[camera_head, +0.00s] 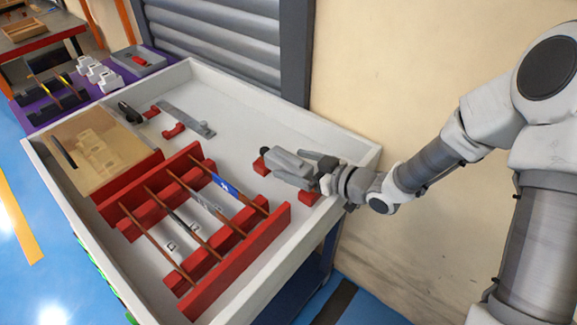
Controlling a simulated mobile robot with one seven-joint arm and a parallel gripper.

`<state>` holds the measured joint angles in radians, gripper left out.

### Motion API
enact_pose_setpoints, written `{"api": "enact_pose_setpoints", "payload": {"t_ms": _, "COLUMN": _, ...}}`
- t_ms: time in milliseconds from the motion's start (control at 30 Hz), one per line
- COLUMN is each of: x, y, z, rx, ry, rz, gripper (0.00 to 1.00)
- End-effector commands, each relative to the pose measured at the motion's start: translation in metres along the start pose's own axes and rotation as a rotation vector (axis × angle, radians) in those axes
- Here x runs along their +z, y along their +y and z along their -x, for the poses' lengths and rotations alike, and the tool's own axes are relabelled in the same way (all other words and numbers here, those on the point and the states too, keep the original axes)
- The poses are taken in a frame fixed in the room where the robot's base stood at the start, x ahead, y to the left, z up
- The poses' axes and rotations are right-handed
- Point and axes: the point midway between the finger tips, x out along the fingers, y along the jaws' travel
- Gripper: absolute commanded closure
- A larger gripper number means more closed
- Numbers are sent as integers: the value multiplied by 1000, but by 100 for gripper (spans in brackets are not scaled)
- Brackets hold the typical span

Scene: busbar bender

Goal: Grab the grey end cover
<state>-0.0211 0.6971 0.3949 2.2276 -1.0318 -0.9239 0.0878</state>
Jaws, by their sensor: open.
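A grey block-like piece (287,163), which looks like the end cover, lies near the right end of the white-rimmed tray (352,150). It seems to rest on red supports (261,166), with another red block (309,194) close by. My gripper (306,170) comes in from the right, low over the tray, with its fingers open at the right end of the grey piece. The fingers and the piece overlap in the picture, so I cannot tell whether they touch. Part of the piece is hidden by the gripper.
A red rack (240,259) with several thin bars fills the tray's front. A flat grey part (187,118) lies on red supports further back. A tan-topped box (97,158) stands at the left. The wall (375,75) and grey shutter (235,35) are behind.

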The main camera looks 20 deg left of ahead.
Motion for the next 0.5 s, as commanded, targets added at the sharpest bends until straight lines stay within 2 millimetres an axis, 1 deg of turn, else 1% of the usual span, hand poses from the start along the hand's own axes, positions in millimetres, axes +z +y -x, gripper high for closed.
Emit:
{"api": "enact_pose_setpoints", "payload": {"t_ms": 100, "x": 0, "y": 0, "z": 0, "rx": 0, "ry": 0, "rz": 0, "gripper": 3}}
{"api": "enact_pose_setpoints", "payload": {"t_ms": 133, "x": 0, "y": 0, "z": 0, "rx": 0, "ry": 0, "rz": 0, "gripper": 4}}
{"api": "enact_pose_setpoints", "payload": {"t_ms": 267, "x": 0, "y": 0, "z": 0, "rx": 0, "ry": 0, "rz": 0, "gripper": 28}}
{"api": "enact_pose_setpoints", "payload": {"t_ms": 300, "x": 0, "y": 0, "z": 1, "rx": 0, "ry": 0, "rz": 0, "gripper": 35}}
{"api": "enact_pose_setpoints", "payload": {"t_ms": 367, "x": 0, "y": 0, "z": 1, "rx": 0, "ry": 0, "rz": 0, "gripper": 46}}
{"api": "enact_pose_setpoints", "payload": {"t_ms": 400, "x": 0, "y": 0, "z": 1, "rx": 0, "ry": 0, "rz": 0, "gripper": 53}}
{"api": "enact_pose_setpoints", "payload": {"t_ms": 467, "x": 0, "y": 0, "z": 1, "rx": 0, "ry": 0, "rz": 0, "gripper": 64}}
{"api": "enact_pose_setpoints", "payload": {"t_ms": 500, "x": 0, "y": 0, "z": 1, "rx": 0, "ry": 0, "rz": 0, "gripper": 71}}
